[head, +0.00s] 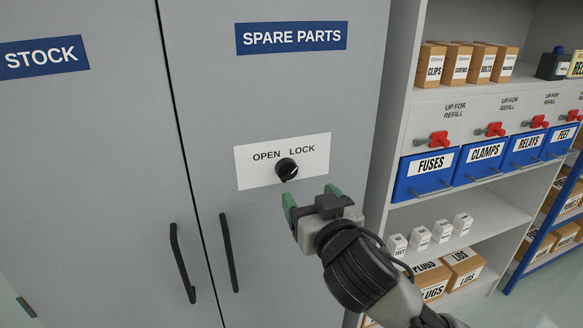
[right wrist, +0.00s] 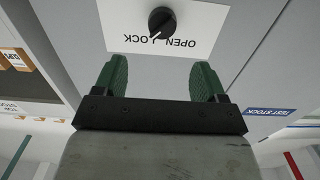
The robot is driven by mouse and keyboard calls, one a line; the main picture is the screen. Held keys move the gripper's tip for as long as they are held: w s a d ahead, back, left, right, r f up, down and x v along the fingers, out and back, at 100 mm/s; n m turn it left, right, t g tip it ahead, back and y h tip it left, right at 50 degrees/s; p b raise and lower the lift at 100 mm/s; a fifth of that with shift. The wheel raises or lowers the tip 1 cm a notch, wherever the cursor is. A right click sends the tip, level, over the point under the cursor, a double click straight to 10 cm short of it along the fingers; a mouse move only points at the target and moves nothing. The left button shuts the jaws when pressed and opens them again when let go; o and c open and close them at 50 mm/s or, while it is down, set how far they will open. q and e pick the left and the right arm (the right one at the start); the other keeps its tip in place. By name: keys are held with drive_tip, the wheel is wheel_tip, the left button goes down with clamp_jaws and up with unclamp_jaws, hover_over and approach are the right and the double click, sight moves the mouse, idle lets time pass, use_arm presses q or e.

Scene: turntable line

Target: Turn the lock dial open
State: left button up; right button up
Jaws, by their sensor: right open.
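The lock dial (head: 287,169) is a round black knob on a white plate (head: 253,177) marked OPEN and LOCK, fixed to the grey SPARE PARTS cabinet door (head: 270,95). In the right wrist view the dial (right wrist: 162,22) appears upside down, and its pale mark seems to point towards the word LOCK. My right gripper (head: 311,197) has green fingers, spread apart and empty. It is just below and right of the dial in the head view, and not touching it. In the right wrist view the dial lies beyond the gap between the fingers (right wrist: 160,82). My left gripper is out of view.
Two dark door handles (head: 229,252) (head: 181,263) stand out below left. To the right, a shelf unit holds blue bins (head: 425,177) with red clips, cartons (head: 431,66) and boxes (head: 463,267). The door around the plate is clear.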

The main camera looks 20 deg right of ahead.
sight(290, 173)
drive_tip(key=w, duration=0.3)
drive_tip(key=w+p, duration=0.1)
drive_tip(key=w, duration=0.2)
drive_tip(key=w+p, duration=0.1)
drive_tip(key=w, duration=0.2)
drive_tip(key=shift+a, duration=0.25)
drive_tip(key=shift+w+a+p, duration=0.1)
drive_tip(key=shift+w+p, duration=0.2)
drive_tip(key=shift+w, duration=0.3)
drive_tip(key=c, duration=0.9)
